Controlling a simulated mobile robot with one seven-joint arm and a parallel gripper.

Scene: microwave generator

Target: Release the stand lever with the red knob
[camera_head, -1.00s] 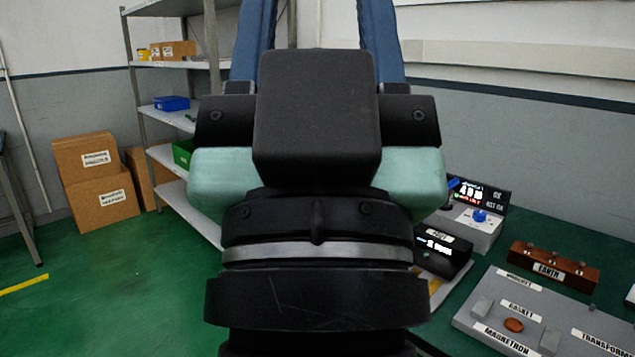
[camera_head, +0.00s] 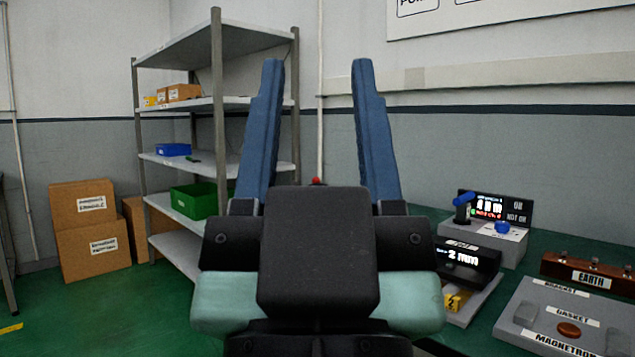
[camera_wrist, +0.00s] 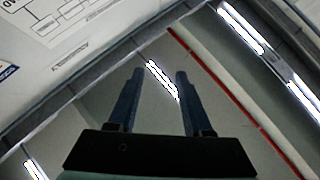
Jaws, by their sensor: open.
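A small red knob (camera_head: 317,181) shows in the head view, between the two blue fingers and just above the dark body of my gripper. Its lever and stand are hidden behind my gripper. My gripper (camera_head: 317,66) is open and empty, with its fingers pointing up in front of the wall. In the wrist view my gripper (camera_wrist: 159,72) has nothing between its fingers, and the red knob does not show there. I cannot tell how far the knob is from my gripper.
The green bench at right bears a device with a lit display (camera_head: 488,205), a black "2 mm" readout (camera_head: 468,258), an EARTH block (camera_head: 590,272) and a grey labelled tray (camera_head: 545,300). A metal shelf (camera_head: 217,110) and cardboard boxes (camera_head: 90,230) stand at left.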

